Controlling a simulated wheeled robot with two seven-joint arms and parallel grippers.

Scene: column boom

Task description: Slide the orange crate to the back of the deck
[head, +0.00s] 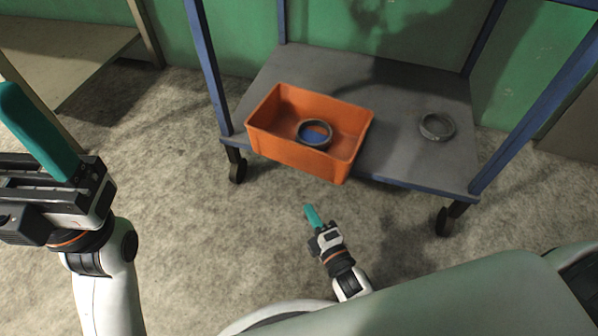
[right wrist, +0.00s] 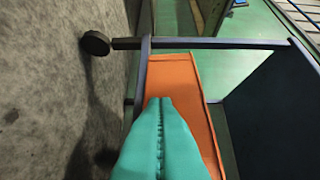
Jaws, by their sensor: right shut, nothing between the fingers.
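The orange crate (head: 283,152) stands at the front left of the grey deck (head: 408,88), its front wall at the deck's front edge. A grey ring with blue showing inside it (head: 314,133) lies in the crate. My right gripper (head: 311,213) is shut and empty, in front of and below the crate in the head view. In the right wrist view its teal fingers (right wrist: 158,107) point toward the orange crate wall (right wrist: 180,75) and overlap it; contact cannot be told. My left gripper (head: 35,130) is at the far left, away from the crate; its jaw gap is not clear.
Another grey ring (head: 437,126) lies on the deck to the right of the crate. Blue posts (head: 207,65) rise at the deck's corners, and it stands on casters (head: 237,166). Bare deck lies behind and right of the crate. A green wall (head: 420,35) is behind.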

